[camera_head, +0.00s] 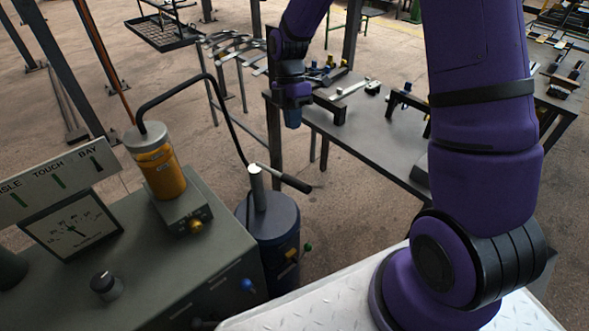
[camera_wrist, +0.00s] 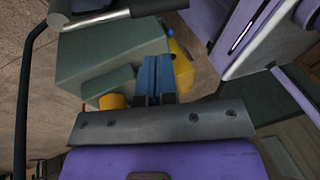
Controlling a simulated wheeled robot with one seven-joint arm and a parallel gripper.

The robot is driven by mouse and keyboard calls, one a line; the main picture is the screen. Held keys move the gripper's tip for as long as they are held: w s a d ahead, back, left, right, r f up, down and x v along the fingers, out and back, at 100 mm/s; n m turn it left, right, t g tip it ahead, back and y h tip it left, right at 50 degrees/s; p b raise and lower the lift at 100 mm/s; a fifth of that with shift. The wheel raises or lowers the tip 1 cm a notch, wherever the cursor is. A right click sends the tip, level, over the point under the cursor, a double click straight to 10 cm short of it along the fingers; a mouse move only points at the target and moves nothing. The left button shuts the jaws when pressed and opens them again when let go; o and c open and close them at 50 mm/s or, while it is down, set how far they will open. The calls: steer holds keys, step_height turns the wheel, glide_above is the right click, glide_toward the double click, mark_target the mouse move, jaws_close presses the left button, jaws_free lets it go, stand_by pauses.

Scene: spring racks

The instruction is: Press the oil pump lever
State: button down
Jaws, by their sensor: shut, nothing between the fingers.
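The oil pump (camera_head: 268,222) is a dark blue-grey cylinder with a pale metal post on top. Its lever (camera_head: 285,178) sticks out to the right from the post, slanting slightly down, and ends in a black grip. In the wrist view the lever (camera_wrist: 95,17) crosses the top left corner, with its black grip cut by the top edge. My gripper (camera_head: 292,118) hangs fingers down, above and beyond the lever in the picture, and looks apart from it. In the wrist view the blue fingers (camera_wrist: 156,75) are together and empty.
A grey-green console (camera_head: 190,255) with a dial gauge (camera_head: 72,228) and an amber oil cylinder (camera_head: 160,165) stands left of the pump. A black hose (camera_head: 205,85) arches from the cylinder toward the pump. A dark workbench (camera_head: 365,140) with parts lies behind and right.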

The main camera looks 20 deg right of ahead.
mark_target(280, 175)
steer(key=shift+f, duration=0.15)
steer(key=x, duration=1.4)
stand_by(0.4)
